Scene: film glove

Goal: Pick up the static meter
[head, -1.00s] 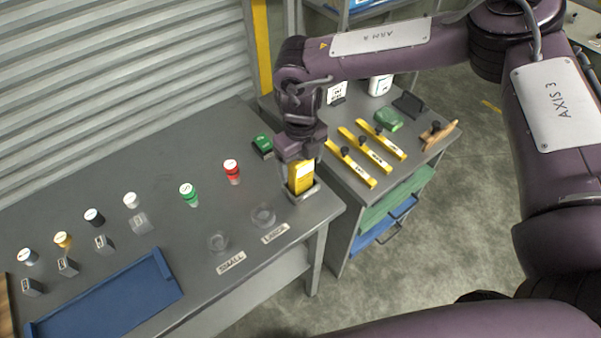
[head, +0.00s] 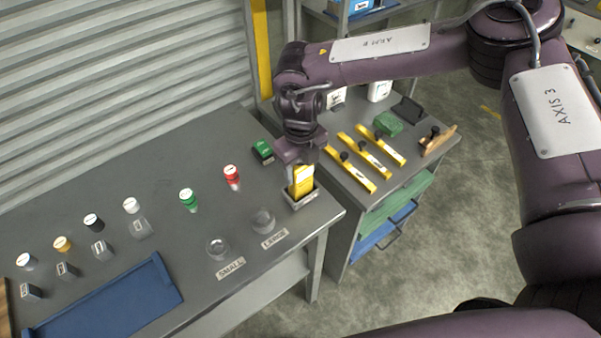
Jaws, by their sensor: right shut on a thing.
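The static meter appears to be the yellow boxy device (head: 302,182), standing upright in a small grey holder (head: 303,200) near the right front corner of the grey table. My right gripper (head: 299,168) comes down from above and is shut on the upper part of the yellow device. The device's lower end is still inside the holder's walls. Its face is partly hidden by the gripper. My left gripper is not in view.
A green device (head: 262,150) sits just left of the gripper. Red-capped (head: 232,175) and green-capped (head: 188,198) containers stand further left. A blue tray (head: 105,300) lies at the front. A cart with yellow bars (head: 364,157) stands close on the right.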

